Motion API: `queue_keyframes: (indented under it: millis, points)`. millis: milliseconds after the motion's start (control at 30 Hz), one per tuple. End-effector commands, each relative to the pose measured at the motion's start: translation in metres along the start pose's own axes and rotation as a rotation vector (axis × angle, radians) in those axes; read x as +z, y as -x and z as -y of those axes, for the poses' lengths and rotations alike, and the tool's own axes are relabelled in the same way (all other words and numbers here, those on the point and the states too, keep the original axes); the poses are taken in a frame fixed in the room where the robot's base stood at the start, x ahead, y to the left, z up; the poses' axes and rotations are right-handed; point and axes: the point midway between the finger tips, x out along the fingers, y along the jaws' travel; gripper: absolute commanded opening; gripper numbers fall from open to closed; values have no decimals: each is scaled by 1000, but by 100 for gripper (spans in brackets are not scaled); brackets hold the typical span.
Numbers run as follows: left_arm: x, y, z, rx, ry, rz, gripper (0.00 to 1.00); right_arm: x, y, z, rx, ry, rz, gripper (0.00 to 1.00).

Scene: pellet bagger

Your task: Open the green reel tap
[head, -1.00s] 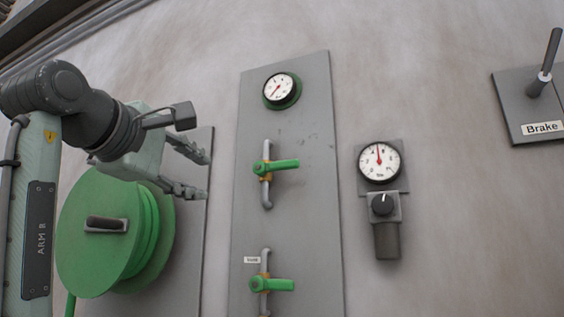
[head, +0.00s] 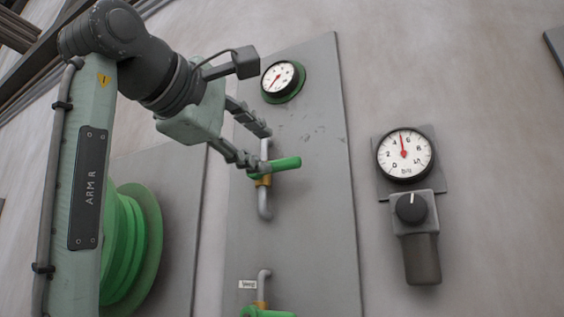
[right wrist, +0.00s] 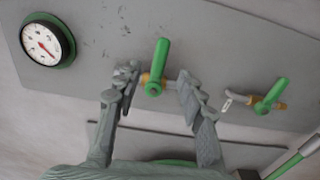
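Two taps with green lever handles are on a grey wall panel, one above the other. The upper tap's handle (head: 287,163) sticks out to the right, across its vertical pipe. The lower tap's handle (head: 268,312) is cut by the bottom edge. Both also show in the right wrist view, the upper tap (right wrist: 159,60) and the lower tap (right wrist: 272,94). My right gripper (head: 262,148) is open at the upper tap. In the right wrist view its fingers (right wrist: 155,82) are on either side of the handle's root; contact cannot be told. My left gripper is out of view.
A green hose reel (head: 135,245) is at lower left, partly behind my right arm. A green-rimmed gauge (head: 281,80) sits above the upper tap. A small white label (head: 247,285) is beside the lower pipe. A gauge with regulator (head: 405,155) is right of the panel (head: 315,215).

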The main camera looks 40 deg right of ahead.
Motion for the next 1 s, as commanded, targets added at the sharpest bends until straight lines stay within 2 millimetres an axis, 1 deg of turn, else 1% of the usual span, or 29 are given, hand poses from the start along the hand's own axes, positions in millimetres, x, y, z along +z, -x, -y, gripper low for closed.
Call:
queue_keyframes:
  millis: [33,200,300,400,533,733,767,1000]
  points:
    - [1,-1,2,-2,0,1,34,0,-9,0,-3,1,3,40]
    - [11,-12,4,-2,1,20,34,0,-38,0,-3,1,2,40]
    - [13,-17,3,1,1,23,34,0,-51,0,-3,1,1,40]
    - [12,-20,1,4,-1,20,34,0,-60,0,-2,1,2,40]
    - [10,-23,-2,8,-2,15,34,0,-66,1,-2,1,0,40]
    - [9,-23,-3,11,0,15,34,0,-66,1,-2,1,0,40]
    - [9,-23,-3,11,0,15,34,0,-66,1,-2,1,0,38]
    - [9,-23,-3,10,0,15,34,0,-66,1,-2,1,0,9]
